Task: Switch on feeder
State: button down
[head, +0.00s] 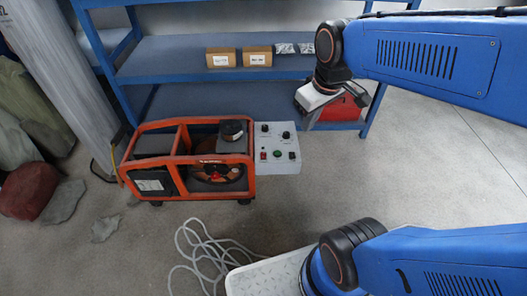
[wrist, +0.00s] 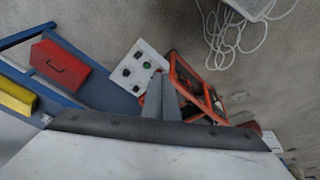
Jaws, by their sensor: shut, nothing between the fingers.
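The feeder (head: 190,162) is an orange tubular-frame machine on the floor in front of the blue shelf. Its pale grey control box (head: 277,170) is on its right side, with black knobs, a green button (head: 278,154) and a small red switch (head: 263,155). In the wrist view the control box (wrist: 150,50) and green button (wrist: 146,65) show beyond my fingers, which cover part of the orange frame (wrist: 182,78).
A blue shelf (head: 190,60) stands behind, holding two cardboard boxes (head: 221,57) and small bags. A red toolbox (head: 343,108) is on its lower level, behind my gripper. White cable (head: 205,250) lies coiled on the floor in front. Rocks (head: 28,190) lie at left.

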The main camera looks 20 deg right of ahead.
jog(key=w+a+f+n+g, duration=0.2)
jog(key=w+f+n, duration=0.35)
jog(key=w, duration=0.65)
jog(key=n+g, duration=0.2)
jog(key=n, duration=0.3)
send_over(263, 157)
jog(key=w+d, duration=0.1)
notch_tip(263, 157, down, 12)
jog(key=shift+w+a+f+n+g, duration=0.1)
jog(key=shift+w+f+n+g, duration=0.25)
jog(key=shift+f, duration=0.25)
jog(key=f, duration=0.4)
jog(key=s+f, duration=0.1)
jog(key=f, duration=0.9)
jog(key=shift+s+a, duration=0.25)
jog(key=shift+s+f, duration=0.15)
